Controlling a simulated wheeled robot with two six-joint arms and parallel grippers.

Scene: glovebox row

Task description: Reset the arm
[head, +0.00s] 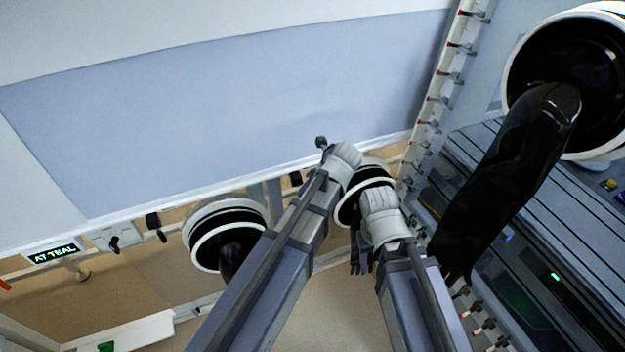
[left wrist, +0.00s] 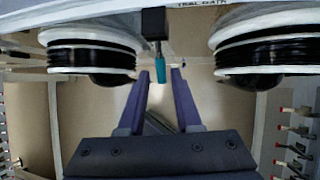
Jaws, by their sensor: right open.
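My left arm comes up from the bottom of the head view and ends near the middle glove port; its gripper is hidden there. In the left wrist view, my left gripper (left wrist: 160,75) has its two purple-grey fingers apart. A teal-tipped handle (left wrist: 159,60) on a dark block shows between the fingertips, with gaps on both sides. My right arm stands beside the left one in the head view. Its gripper (head: 361,254) is open, with dark fingers hanging below the pale wrist, and nothing visible is in it.
Ringed glove ports with black gloves stand at left (head: 225,205), middle (head: 352,205) and right (head: 513,75). The right glove (head: 500,185) hangs close to my right arm. A lit sign (head: 53,254) reads "AT TEAL". A pale blue panel (head: 230,110) fills the upper left.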

